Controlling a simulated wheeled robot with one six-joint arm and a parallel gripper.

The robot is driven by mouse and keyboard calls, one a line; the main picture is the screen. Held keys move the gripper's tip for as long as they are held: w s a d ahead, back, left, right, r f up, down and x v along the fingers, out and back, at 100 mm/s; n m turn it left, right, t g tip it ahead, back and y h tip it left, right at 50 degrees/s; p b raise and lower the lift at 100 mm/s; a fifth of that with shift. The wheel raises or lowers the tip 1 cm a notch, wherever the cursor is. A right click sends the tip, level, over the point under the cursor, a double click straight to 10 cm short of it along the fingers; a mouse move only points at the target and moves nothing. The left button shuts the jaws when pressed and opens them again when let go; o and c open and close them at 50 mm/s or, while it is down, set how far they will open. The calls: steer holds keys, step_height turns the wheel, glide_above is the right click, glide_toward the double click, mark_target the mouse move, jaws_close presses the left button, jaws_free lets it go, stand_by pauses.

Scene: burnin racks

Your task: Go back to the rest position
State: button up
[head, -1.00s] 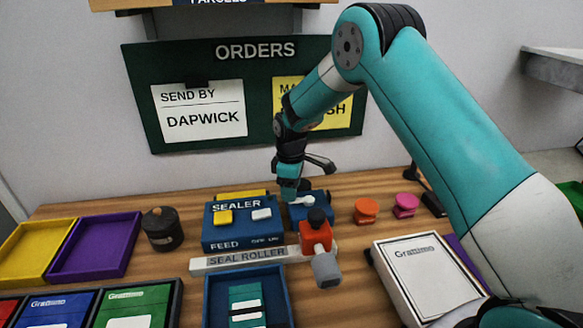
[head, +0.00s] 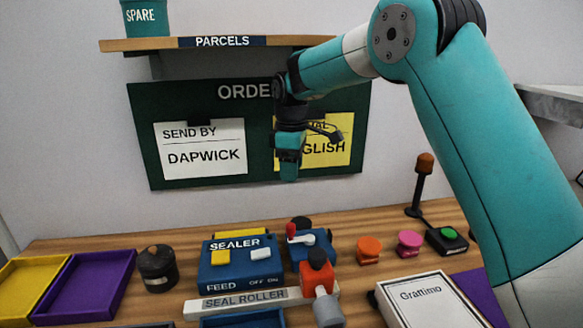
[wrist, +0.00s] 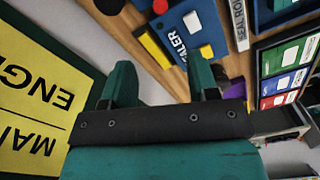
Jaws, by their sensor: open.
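My gripper (head: 289,172) hangs in the air in front of the green ORDERS board (head: 140,100), above the back of the wooden table. In the wrist view my gripper (wrist: 160,80) shows two teal fingers spread apart with nothing between them. The blue sealer (head: 225,270), with a yellow and a white button, stands on the table below it and also shows in the wrist view (wrist: 205,30). A blue device with a red-tipped lever (head: 315,250) stands right of the sealer.
A yellow tray (head: 8,292) and a purple tray (head: 75,311) lie at the left, beside a dark canister (head: 157,268). Orange (head: 369,250) and pink (head: 409,243) stamps and a green button box (head: 447,240) stand right. The PARCELS shelf (head: 290,41) holds a SPARE pot (head: 146,18).

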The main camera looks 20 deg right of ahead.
stand_by(0.3)
steer(key=s+a+r+m+y, duration=0.1)
steer(key=s+a, duration=0.2)
steer(key=s, duration=0.8)
steer(key=s+a+m+y, duration=0.1)
steer(key=s+a, duration=0.2)
steer(key=s, duration=0.9)
steer(key=s+a+r+m+y, duration=0.1)
steer(key=s+a+m+y, duration=0.1)
steer(key=s, duration=1)
steer(key=shift+s+a+r, duration=0.25)
steer(key=shift+a+r, duration=0.1)
steer(key=shift+a, duration=0.45)
